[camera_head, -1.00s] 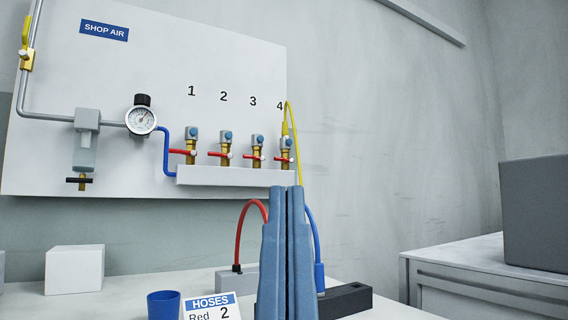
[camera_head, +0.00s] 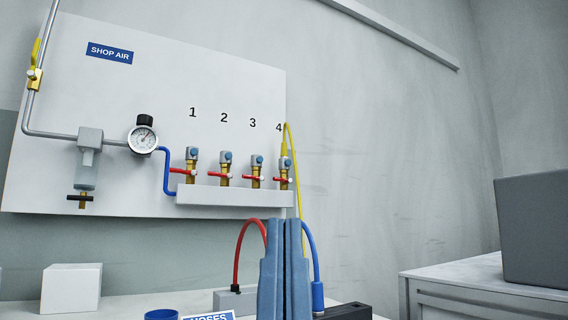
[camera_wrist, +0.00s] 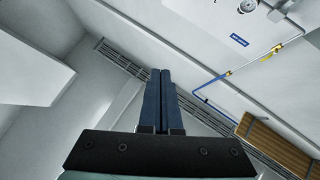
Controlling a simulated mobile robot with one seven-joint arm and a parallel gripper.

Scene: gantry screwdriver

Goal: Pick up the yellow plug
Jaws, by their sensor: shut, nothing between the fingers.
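The yellow plug (camera_head: 284,142) stands upright at the top of outlet 4, with its yellow hose looping over and hanging down to the right of the panel. My gripper (camera_head: 284,222) is shut and empty, its blue-grey fingers pointing up below outlet 4 and apart from the plug. In the wrist view the shut fingers (camera_wrist: 161,72) show, but the plug is not in view there.
Outlets 1 to 3 (camera_head: 226,167) have red-handled valves above a white ledge (camera_head: 235,197). A red hose (camera_head: 240,245) and a blue hose (camera_head: 313,250) curve on either side of my fingers. A grey box (camera_head: 535,230) sits on the right counter.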

